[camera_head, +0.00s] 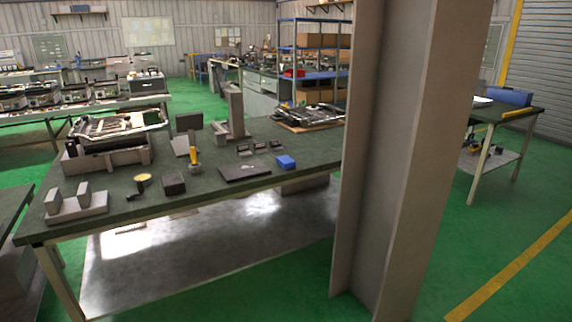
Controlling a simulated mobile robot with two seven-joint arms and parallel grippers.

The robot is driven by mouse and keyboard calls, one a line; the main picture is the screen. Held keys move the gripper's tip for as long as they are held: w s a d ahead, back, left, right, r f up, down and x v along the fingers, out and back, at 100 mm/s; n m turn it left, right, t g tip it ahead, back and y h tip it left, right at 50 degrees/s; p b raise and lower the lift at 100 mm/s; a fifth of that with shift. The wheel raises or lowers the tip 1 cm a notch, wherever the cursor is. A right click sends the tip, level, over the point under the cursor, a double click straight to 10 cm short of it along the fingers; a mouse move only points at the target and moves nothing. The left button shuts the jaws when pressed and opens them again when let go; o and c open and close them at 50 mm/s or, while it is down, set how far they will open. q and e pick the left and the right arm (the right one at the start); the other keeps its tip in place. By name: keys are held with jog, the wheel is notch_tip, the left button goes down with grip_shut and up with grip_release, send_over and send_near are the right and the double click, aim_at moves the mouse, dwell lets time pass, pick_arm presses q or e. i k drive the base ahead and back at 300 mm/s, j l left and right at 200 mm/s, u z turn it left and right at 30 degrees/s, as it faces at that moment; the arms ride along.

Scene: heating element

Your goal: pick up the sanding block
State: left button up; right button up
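A dark green-topped workbench (225,191) stands ahead with several small items on it. A small blue block (286,161) lies near its right front edge. A dark, box-shaped block (174,184) sits near the front edge, left of centre. I cannot tell for sure which of these is the sanding block. Both lie free on the bench top with nothing holding them. Neither of my grippers is in view.
A tall grey steel column (408,150) stands in front of the bench's right end and hides part of it. A flat dark plate (245,171), a yellow-handled tool (194,158) and a grey bracket (75,207) lie nearby. Green floor (500,245) is clear at right.

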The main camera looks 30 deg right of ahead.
aim_at(286, 163)
jog(key=i+l, duration=0.25)
jog(key=i, duration=0.2)
jog(key=i+l, duration=0.2)
jog(key=i, duration=0.2)
jog(key=i+l+z, duration=0.1)
jog(key=i+l, duration=0.15)
jog(key=i, duration=0.2)
